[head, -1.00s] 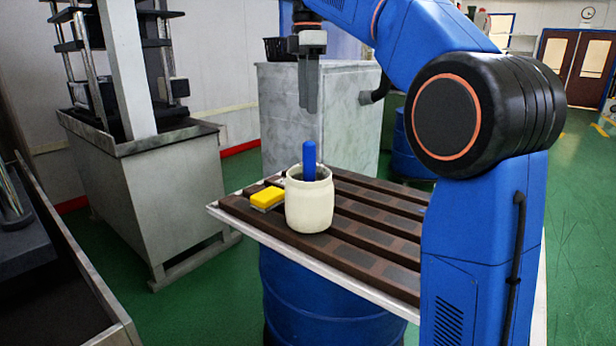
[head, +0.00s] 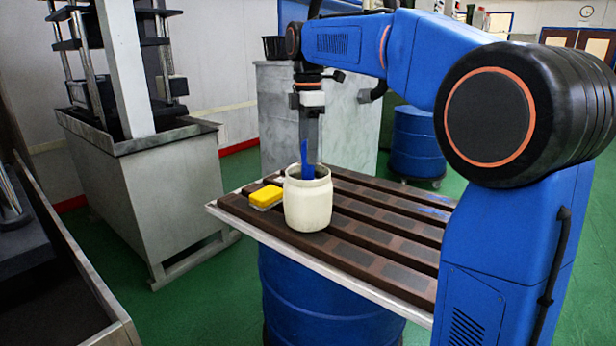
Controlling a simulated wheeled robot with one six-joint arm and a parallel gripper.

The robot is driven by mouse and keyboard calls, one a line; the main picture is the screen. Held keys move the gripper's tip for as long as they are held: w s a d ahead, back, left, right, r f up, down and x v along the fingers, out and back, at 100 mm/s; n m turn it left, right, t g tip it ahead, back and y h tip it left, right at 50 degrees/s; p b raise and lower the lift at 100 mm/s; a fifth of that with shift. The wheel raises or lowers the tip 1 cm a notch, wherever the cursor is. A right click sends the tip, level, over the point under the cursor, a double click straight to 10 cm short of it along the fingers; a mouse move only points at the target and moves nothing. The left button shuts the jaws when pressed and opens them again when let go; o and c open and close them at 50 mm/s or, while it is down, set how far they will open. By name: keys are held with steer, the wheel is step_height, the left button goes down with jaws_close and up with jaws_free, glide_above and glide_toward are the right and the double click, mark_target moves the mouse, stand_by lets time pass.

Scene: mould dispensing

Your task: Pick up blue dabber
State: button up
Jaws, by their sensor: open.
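The blue dabber (head: 304,158) stands upright in a cream-white jar (head: 308,205), its upper part showing above the rim and its lower part hidden inside. The jar stands on the slatted brown board near its left end. My gripper (head: 310,150) points straight down over the jar, its fingers in front of or around the dabber's top and covering part of it. The fingers are open; I cannot tell whether they touch the dabber.
A yellow sponge-like block (head: 266,196) lies just left of the jar. The brown slatted board (head: 385,238) rests on a blue drum (head: 320,300). A grey press cabinet (head: 150,200) stands at the left and a marble-look cabinet (head: 352,120) behind. The board right of the jar is clear.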

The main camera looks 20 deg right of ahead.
mark_target(307, 170)
steer(key=shift+d+f, duration=0.1)
steer(key=shift+f, duration=1.7)
steer(key=c, duration=1.1)
step_height(307, 170, up, 10)
steer(key=shift+f, duration=4.5)
